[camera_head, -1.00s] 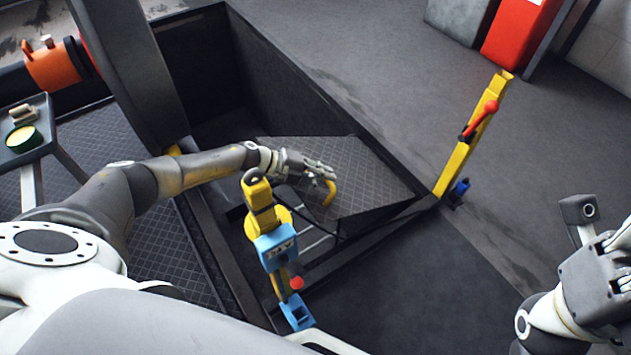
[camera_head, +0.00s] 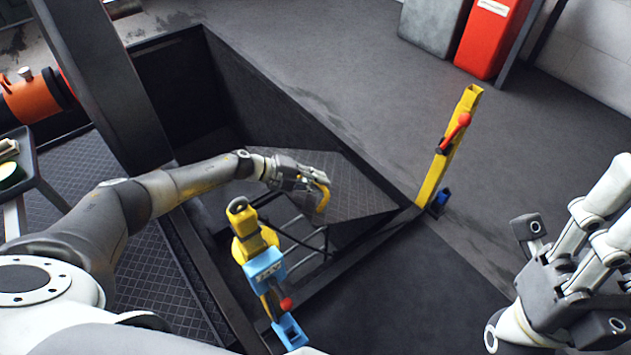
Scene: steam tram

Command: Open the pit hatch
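The pit hatch (camera_head: 352,192) is a dark chequered metal plate over the pit. It sits tilted, with its near edge raised above the pit frame and open space beneath it. A curved yellow handle (camera_head: 323,197) is on the plate. My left gripper (camera_head: 316,184) is at this handle, with its fingers around it, and appears shut on it; the far fingers are partly hidden. My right gripper (camera_head: 568,225) is at the right edge, away from the hatch, with its fingers spread and empty.
A yellow post (camera_head: 432,176) with a red lever (camera_head: 455,133) stands at the pit's right corner. A yellow and blue latch device (camera_head: 262,265) stands in front of the pit. A dark column (camera_head: 100,85) rises at left. A red cabinet (camera_head: 488,38) stands behind; the right floor is clear.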

